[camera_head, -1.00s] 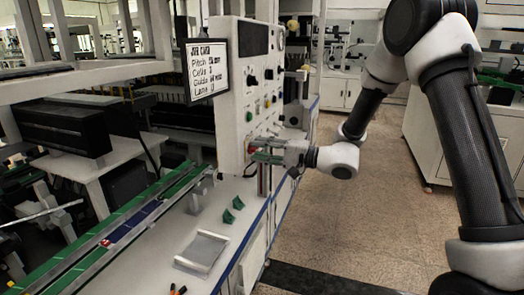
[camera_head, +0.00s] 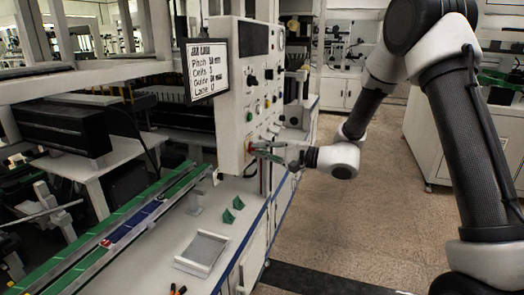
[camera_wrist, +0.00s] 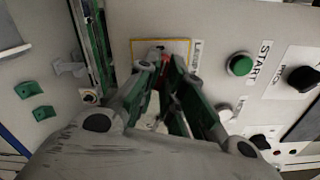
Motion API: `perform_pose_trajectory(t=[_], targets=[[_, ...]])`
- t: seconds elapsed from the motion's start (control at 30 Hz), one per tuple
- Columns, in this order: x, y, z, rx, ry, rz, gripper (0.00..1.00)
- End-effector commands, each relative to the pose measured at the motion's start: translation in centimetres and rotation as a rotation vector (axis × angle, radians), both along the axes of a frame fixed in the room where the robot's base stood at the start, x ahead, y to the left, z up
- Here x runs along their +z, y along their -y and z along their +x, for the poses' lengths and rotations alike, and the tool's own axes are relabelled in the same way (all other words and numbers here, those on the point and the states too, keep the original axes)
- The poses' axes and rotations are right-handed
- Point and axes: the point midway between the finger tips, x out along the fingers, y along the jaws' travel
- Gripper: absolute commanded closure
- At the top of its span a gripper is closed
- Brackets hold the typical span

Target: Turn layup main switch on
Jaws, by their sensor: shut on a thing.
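The layup main switch shows in the wrist view as a small red handle (camera_wrist: 164,74) on a pale plate with a yellow edge (camera_wrist: 139,47). A label beside the plate is partly hidden. My gripper (camera_wrist: 163,80) has its green-padded fingers on either side of the handle and is shut on it. The fingers cover much of the handle, so its exact angle is hard to tell. In the head view my gripper (camera_head: 256,150) reaches the lower part of the control panel (camera_head: 229,120) from the right, and the switch is mostly hidden.
A green START button (camera_wrist: 240,65) and a black PITCH knob (camera_wrist: 303,78) sit near the switch. A job card (camera_head: 208,70) hangs on the panel. Below are green brackets (camera_head: 228,215), a grey tray (camera_head: 202,252) and a long rail (camera_head: 120,232). The floor at right is clear.

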Motion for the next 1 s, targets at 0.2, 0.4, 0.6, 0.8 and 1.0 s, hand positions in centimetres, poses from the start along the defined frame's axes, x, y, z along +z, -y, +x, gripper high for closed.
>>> perform_pose_trajectory(t=[0.2,0.4,0.6,0.8,1.0], targets=[[-0.09,0.03,-0.04,0.0,-0.195,0.069,1.0],[-0.1,0.03,-0.04,0.0,-0.374,0.133,1.0],[-0.11,0.04,-0.05,0.0,-0.553,0.198,1.0],[-0.12,0.04,-0.05,0.0,-0.731,0.263,1.0],[-0.12,0.03,-0.05,-0.001,-0.903,0.325,1.0]])
